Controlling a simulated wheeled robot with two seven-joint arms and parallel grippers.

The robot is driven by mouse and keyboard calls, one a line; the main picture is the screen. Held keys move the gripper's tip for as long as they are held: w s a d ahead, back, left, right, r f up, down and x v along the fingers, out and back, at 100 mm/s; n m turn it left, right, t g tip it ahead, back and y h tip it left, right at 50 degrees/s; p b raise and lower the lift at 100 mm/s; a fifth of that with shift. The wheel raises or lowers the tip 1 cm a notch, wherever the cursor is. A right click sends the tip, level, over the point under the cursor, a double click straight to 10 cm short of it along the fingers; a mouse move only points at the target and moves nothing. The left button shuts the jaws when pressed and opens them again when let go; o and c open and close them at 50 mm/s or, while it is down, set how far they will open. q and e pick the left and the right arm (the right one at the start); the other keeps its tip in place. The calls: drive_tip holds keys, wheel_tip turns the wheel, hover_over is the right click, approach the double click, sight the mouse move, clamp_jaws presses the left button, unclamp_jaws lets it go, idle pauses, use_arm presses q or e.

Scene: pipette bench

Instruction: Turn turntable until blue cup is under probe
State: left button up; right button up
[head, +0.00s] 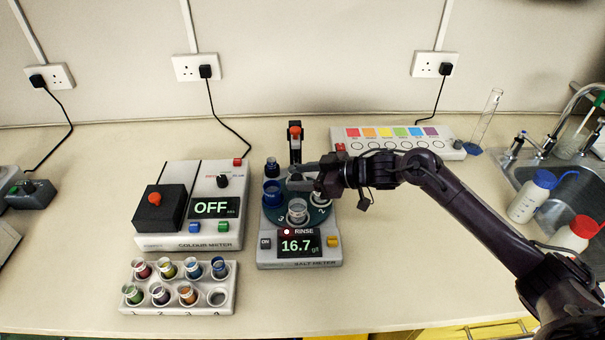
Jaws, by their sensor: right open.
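The salt meter (270,252) stands mid-bench and carries a dark green turntable (277,217). A blue cup (271,192) sits on the turntable's left side. A clear cup (297,212) sits at its front, and another pale cup (320,199) at its right is partly covered by my gripper. The probe stand (295,142), dark with an orange top, rises behind the turntable. The probe's lower end is hidden. My right gripper (303,176) is open over the rear of the turntable; I cannot tell if it touches anything. My left gripper is not in view.
The salt meter's display (297,246) reads RINSE and 16.7. A colour meter (190,241) reading OFF stands to the left, with a rack of vials (180,308) in front. A colour strip (400,150) lies behind my right arm. A sink (540,165) and bottles are at right.

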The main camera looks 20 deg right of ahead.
drive_tip(key=shift+f, duration=0.1)
clamp_jaws()
idle(0.3)
drive_tip(key=shift+a, duration=0.1)
